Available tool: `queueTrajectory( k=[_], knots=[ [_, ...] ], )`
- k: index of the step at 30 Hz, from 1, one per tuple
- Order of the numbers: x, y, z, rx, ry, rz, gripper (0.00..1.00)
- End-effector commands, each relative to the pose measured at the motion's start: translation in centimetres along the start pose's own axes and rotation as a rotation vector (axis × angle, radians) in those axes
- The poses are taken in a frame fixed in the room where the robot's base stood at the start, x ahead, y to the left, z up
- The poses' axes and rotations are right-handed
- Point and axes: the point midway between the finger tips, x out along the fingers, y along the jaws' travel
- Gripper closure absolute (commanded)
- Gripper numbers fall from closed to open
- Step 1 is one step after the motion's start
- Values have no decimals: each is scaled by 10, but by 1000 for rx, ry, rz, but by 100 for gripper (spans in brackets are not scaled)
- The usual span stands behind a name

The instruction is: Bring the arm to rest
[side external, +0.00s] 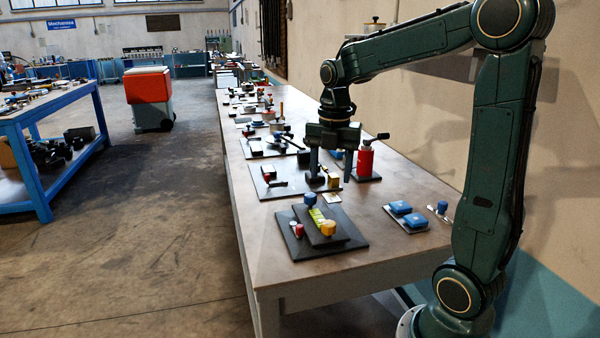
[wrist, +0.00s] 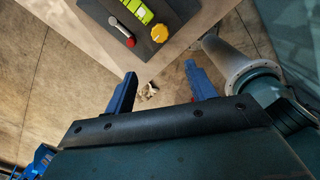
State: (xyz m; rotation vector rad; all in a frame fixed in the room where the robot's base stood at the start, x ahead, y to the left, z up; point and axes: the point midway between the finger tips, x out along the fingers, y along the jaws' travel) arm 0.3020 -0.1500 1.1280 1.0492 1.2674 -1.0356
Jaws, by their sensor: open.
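My gripper (side external: 331,172) hangs from my dark green arm above the workbench (side external: 290,270), fingers pointing down. In the wrist view my gripper (wrist: 160,76) shows two separated blue-dark fingers.
A dark board (side external: 318,245) with a yellow knob (side external: 328,229), a blue knob and a green strip lies at the bench's near end. Blue blocks (side external: 407,214) lie right of it. Many small items crowd the far bench. A blue table (side external: 50,130) stands across the open floor.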

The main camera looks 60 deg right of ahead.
Motion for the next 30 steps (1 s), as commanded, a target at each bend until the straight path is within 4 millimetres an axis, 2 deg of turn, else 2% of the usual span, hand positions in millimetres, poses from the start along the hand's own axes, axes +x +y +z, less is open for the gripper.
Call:
queueTrajectory(
  k=[16, 30],
  knots=[
    [-26, -19, -71, 585, -30, 154, 45],
    [-33, -47, -123, 1104, 63, 299, 45]
  ],
)
